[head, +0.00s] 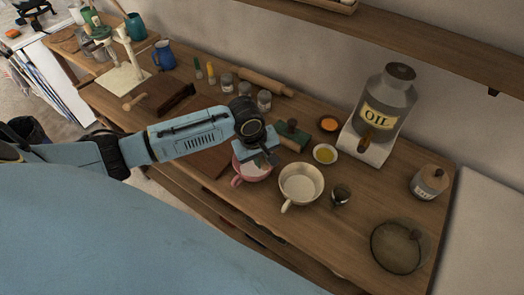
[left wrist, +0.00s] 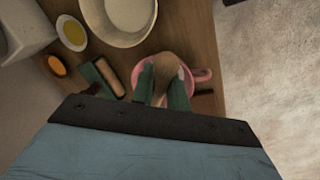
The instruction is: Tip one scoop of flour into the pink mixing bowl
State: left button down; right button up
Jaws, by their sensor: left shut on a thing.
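The pink mixing bowl (head: 238,181) stands on the wooden counter, partly hidden under my left gripper (head: 262,158). Its pink rim and handle also show in the left wrist view (left wrist: 202,75). My left gripper is above the bowl, its green fingers (left wrist: 165,88) shut on a brown wooden-looking thing (left wrist: 168,66), which looks like the scoop. The scoop's far part and any load of flour are hidden. Something pale shows inside the pink bowl; I cannot tell whether it is flour. My right gripper is not in view.
A cream bowl with a handle (head: 300,184) stands just right of the pink bowl. A small yellow-filled dish (head: 325,154), a green-and-wood tool (head: 290,136), a dark cup (head: 340,196) and an oil can (head: 387,98) are nearby. A glass bowl (head: 399,247) stands at the front right.

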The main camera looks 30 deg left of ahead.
pick_arm(q)
jog(key=shift+f+t+h, duration=0.3)
jog(key=shift+f, duration=0.05)
jog(key=shift+w+d+f+t+h+b, duration=0.1)
jog(key=shift+f+t+h+b, duration=1)
jog(key=shift+b, duration=2.55)
jog(key=shift+w+d+f+t+h+b, duration=0.1)
jog(key=shift+f+t+h+b, duration=0.2)
jog(key=shift+t+h+b, duration=2.45)
jog(key=shift+w+f+t+h+b, duration=0.1)
jog(key=shift+f+t+b, duration=0.7)
jog(key=shift+b, duration=3.75)
jog(key=shift+r, duration=0.1)
jog(key=shift+r+g+y+p, duration=0.5)
jog(key=shift+g+y+p, duration=1.05)
jog(key=shift+p, duration=2.1)
jog(key=shift+r+g+y+p, duration=0.5)
jog(key=shift+g+y+p, duration=1.05)
jog(key=shift+p, duration=2.05)
jog(key=shift+r+g+y+p, duration=0.5)
jog(key=shift+g+y+p, duration=1.05)
jog(key=shift+p, duration=2.1)
